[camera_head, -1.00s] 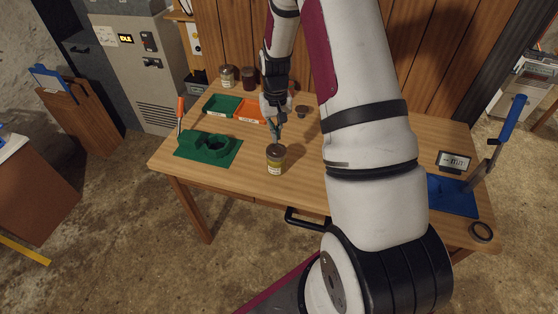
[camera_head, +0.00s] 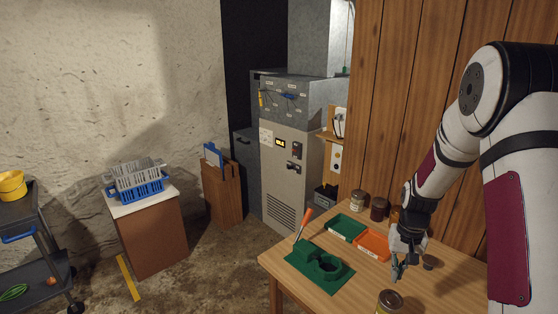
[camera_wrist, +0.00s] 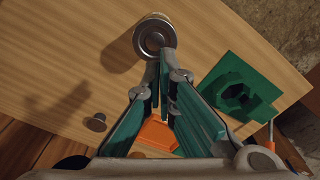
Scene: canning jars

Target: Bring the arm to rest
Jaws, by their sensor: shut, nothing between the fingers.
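My gripper (camera_head: 398,274) hangs over the wooden table, its fingers pointing down. In the wrist view my gripper (camera_wrist: 166,58) has its fingertips together with nothing between them. A jar with a metal lid (camera_head: 390,298) stands on the table just in front of the fingertips, cut off by the lower picture edge. Its round lid also shows in the wrist view (camera_wrist: 153,36), just beyond the fingertips. I cannot tell for sure whether they touch it, but the gripper does not hold it. My arm rises at the right of the head view.
A green fixture (camera_head: 320,264) and a red-handled tool (camera_head: 303,224) are left of the gripper. Green (camera_head: 347,228) and orange (camera_head: 373,246) bins and dark jars (camera_head: 379,209) stand behind. A small dark round piece (camera_head: 428,263) is right of it. A wood-panel wall (camera_head: 400,100) rises behind.

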